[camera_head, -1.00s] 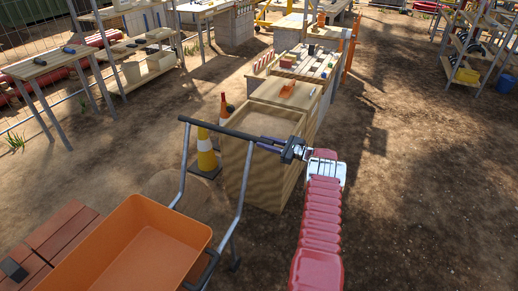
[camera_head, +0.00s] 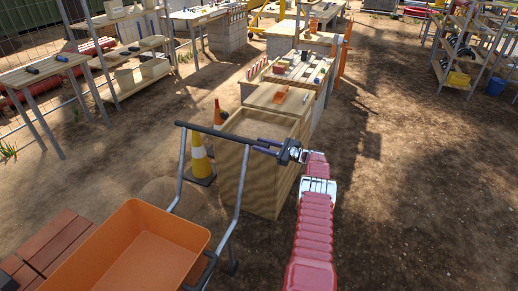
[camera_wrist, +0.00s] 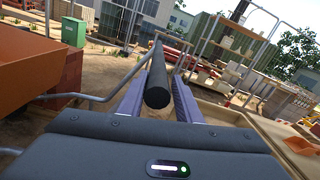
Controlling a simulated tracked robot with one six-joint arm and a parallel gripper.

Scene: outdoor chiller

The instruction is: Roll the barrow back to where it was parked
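The barrow has an orange tray (camera_head: 135,255) at the lower left of the head view, with grey tube arms rising to a dark crossbar handle (camera_head: 212,133). My gripper (camera_head: 279,148) is at the right end of this handle. In the wrist view the dark bar (camera_wrist: 157,92) runs between my two purple fingers (camera_wrist: 158,82), which flank it closely. The orange tray also shows at the left of the wrist view (camera_wrist: 30,75). The barrow's wheel is hidden. A tan rounded patch (camera_head: 162,193) lies on the ground behind the handle tubes.
A wooden box (camera_head: 253,185) stands close beyond the handle, with a yellow-white cone (camera_head: 199,160) beside it. Reddish planks (camera_head: 50,240) lie left of the tray. Workbenches (camera_head: 42,68) line the left; a shelf rack (camera_head: 462,50) stands far right. The dirt ground at right is open.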

